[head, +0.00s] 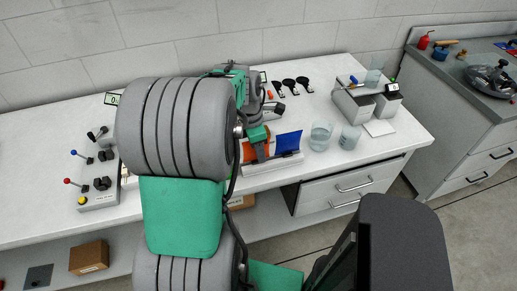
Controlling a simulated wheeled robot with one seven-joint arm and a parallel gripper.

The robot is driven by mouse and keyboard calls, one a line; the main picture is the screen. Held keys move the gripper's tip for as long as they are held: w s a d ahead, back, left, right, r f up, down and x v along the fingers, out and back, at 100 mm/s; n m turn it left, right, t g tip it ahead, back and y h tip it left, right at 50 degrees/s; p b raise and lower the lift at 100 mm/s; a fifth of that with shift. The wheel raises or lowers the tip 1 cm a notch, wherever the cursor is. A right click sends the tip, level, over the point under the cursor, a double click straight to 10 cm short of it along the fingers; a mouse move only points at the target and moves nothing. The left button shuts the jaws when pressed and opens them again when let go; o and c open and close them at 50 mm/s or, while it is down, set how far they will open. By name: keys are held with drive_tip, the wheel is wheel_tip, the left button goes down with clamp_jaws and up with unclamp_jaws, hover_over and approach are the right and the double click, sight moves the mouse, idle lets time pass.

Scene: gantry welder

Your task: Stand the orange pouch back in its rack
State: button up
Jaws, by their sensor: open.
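The orange pouch (249,153) shows in the head view only as patches of orange beside and behind my gripper. Most of it is hidden by my arm and gripper. The light grey rack (273,166) is a long low holder near the front edge of the white bench. A blue pouch (288,143) stands in it, leaning slightly, just right of the orange one. My gripper (261,154) is open and points down at the orange pouch, very close to it. I cannot tell whether they touch or whether the pouch sits in the rack.
Two glass beakers (320,136) (350,137) stand right of the rack, with a grey open bin (354,105) beyond. Several black-topped items (289,84) lie behind. Control boxes with levers (98,183) stand at the left. The bench's far left is clear.

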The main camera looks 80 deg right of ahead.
drive_tip(key=r, duration=0.5)
drive_tip(key=w+r, duration=0.1)
drive_tip(key=r, duration=0.1)
drive_tip(key=shift+a+r, duration=0.3)
drive_tip(key=shift+r, duration=0.1)
